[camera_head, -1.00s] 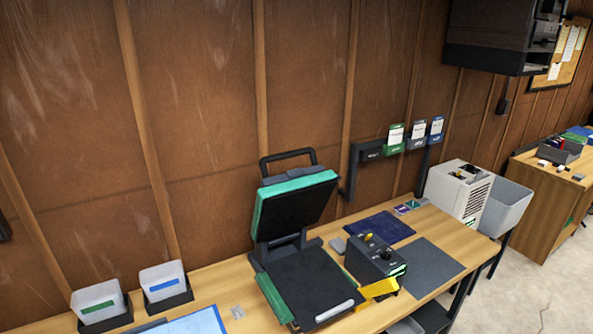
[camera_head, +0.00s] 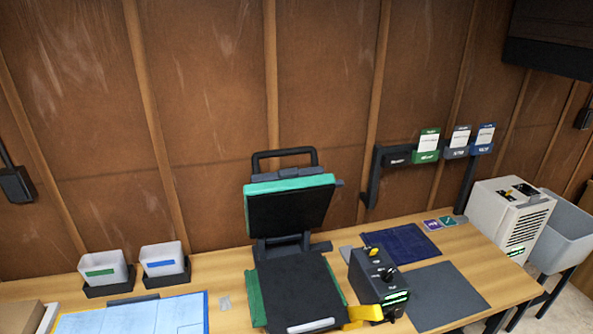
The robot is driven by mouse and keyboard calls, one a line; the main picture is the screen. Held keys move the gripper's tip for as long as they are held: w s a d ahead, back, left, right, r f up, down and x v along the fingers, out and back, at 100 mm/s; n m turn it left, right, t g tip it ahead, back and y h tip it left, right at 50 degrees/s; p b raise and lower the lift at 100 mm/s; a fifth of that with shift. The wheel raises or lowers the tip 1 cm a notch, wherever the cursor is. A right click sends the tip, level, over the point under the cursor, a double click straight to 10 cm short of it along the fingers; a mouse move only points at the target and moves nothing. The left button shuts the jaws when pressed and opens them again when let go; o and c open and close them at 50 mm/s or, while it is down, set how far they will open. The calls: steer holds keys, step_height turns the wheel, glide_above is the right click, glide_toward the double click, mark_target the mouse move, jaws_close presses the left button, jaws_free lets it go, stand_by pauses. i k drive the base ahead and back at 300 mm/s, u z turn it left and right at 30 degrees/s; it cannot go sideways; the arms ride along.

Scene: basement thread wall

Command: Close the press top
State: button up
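The heat press stands on the wooden workbench. Its press top (camera_head: 289,209), a black plate with a teal edge, is raised and tilted back. A dark handle bar (camera_head: 284,158) arches above it, near the wall. The black lower platen (camera_head: 295,290) lies flat below, with a small white strip on its front edge. The space between top and platen looks empty. A black control box (camera_head: 375,277) with knobs stands right of the press. My gripper is not in view.
Two small bins (camera_head: 164,262) and a blue-edged sheet (camera_head: 135,315) are left of the press. A yellow piece (camera_head: 364,314) is at its front right. Dark mats (camera_head: 445,294), a white machine (camera_head: 508,218) and a grey bin (camera_head: 566,236) are further right. A card rack (camera_head: 425,157) is on the wall.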

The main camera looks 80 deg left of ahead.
mark_target(282, 204)
steer(key=i, duration=1.5)
steer(key=u, duration=0.25)
steer(key=k, duration=0.15)
steer(key=u, duration=3.3)
